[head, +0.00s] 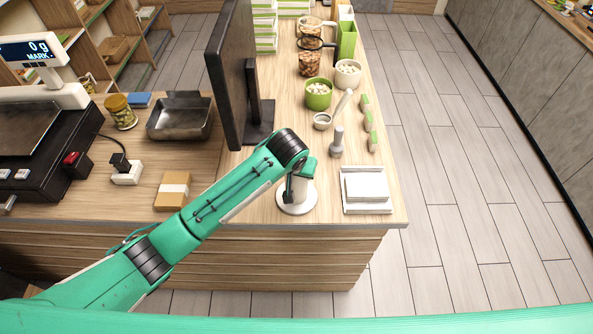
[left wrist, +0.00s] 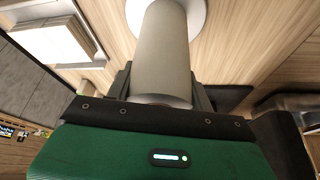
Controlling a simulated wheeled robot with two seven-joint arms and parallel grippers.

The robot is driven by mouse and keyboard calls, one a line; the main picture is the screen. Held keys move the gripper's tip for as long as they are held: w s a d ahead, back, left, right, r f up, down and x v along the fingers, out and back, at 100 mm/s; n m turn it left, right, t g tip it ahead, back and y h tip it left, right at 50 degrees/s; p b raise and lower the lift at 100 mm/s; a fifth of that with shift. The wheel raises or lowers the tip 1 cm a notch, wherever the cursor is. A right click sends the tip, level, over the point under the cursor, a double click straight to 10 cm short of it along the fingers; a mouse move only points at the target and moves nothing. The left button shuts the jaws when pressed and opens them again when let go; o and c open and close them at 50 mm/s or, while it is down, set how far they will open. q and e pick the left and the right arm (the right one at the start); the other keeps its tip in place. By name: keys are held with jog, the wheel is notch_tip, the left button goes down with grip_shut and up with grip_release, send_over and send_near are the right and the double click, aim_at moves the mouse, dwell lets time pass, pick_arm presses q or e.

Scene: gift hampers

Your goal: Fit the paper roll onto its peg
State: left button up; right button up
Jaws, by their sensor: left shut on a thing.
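The pale paper roll (left wrist: 166,50) stands between the fingers of my left gripper (left wrist: 162,88) in the left wrist view. In the head view the roll (head: 304,192) is partly covered by my gripper (head: 297,180). My left gripper is shut on the roll. A round white base (head: 284,207) lies below the roll on the counter, and its disc (left wrist: 198,14) also shows behind the roll's far end in the left wrist view. The peg is hidden. I cannot tell whether the roll touches the base. My right gripper is not in view.
A white tray with a stack of sheets (head: 367,187) lies right of the base.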

pick_arm(q)
jog(key=o, duration=1.2)
jog(key=shift+f, duration=0.1)
jog(key=shift+v, duration=3.6)
